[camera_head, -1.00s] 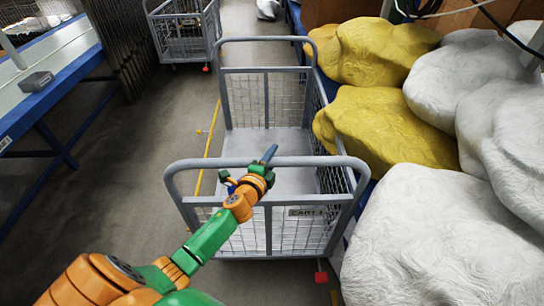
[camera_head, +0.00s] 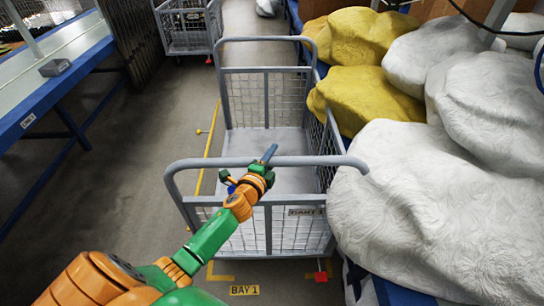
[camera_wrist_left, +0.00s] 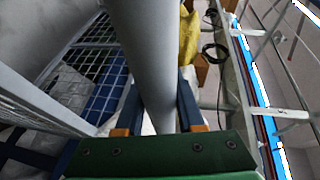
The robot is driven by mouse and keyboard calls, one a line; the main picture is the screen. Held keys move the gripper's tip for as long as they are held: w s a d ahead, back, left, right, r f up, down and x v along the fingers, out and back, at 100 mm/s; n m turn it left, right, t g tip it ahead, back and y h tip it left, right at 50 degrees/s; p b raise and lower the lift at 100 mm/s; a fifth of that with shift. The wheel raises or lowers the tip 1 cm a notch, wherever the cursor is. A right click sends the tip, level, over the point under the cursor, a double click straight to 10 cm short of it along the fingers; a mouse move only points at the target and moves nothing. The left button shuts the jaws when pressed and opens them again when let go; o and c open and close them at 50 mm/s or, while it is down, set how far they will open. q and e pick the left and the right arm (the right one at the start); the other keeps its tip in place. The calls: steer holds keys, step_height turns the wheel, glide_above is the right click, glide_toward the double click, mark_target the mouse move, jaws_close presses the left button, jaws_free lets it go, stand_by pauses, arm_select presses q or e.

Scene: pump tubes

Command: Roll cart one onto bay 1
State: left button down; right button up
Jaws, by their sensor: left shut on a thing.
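Cart one (camera_head: 268,212), a grey wire-mesh cart with a "CART 1" plate, stands upright in the middle of the head view. My left gripper (camera_head: 264,164) is shut on its near top handle bar (camera_head: 310,161). In the left wrist view the thick grey bar (camera_wrist_left: 140,50) runs between the two fingers of my left gripper (camera_wrist_left: 157,108). The yellow "BAY 1" floor label (camera_head: 244,290) shows just in front of the cart's near end, with yellow corner marks (camera_head: 221,277) beside it. The rest of the bay is hidden under the cart. My right gripper is out of view.
White sacks (camera_head: 440,200) and yellow sacks (camera_head: 365,95) crowd the cart's right side; a white one covers part of its near right post. Another grey cart (camera_head: 190,28) stands behind at the left. A blue-edged table (camera_head: 60,95) is at far left, with clear floor between.

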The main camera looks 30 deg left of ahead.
arm_select(q)
steer(key=shift+s+d, duration=0.15)
steer(key=shift+s, duration=0.05)
stand_by(0.3)
steer(key=c, duration=0.5)
jaws_free()
steer(key=v, duration=0.7)
